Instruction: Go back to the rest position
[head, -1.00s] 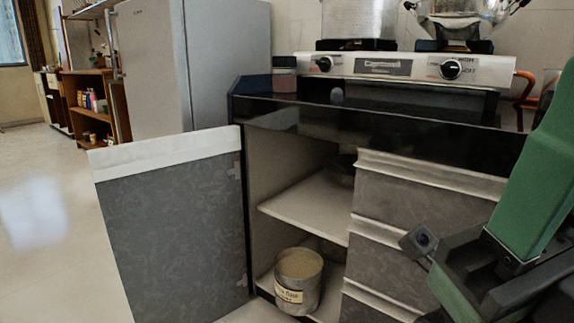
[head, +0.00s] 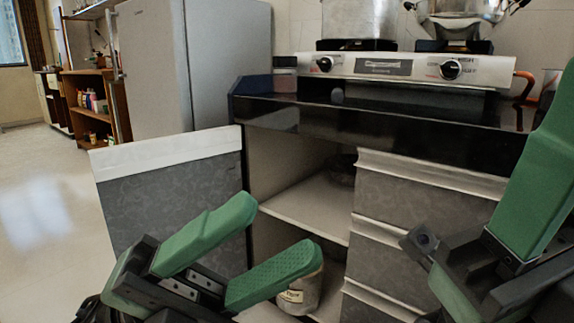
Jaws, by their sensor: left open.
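My left gripper (head: 281,232) is in the lower middle of the head view, with its two green fingers spread apart and nothing visible between them. Its right finger passes in front of a tan can (head: 309,288) and hides most of the can's top and left side. The can stands at the bottom of the open cabinet; whether the finger touches it I cannot tell. My right gripper is partly in view at the right edge, with one green finger (head: 535,175) seen. Its other finger is not clearly visible, so its opening cannot be judged.
The grey cabinet door (head: 170,193) stands open at left, behind my left gripper. A shelf (head: 305,208) spans the cabinet above the can. Drawers (head: 425,195) are at right. A stove (head: 400,68) with pots and a small jar (head: 285,75) stand on the black counter.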

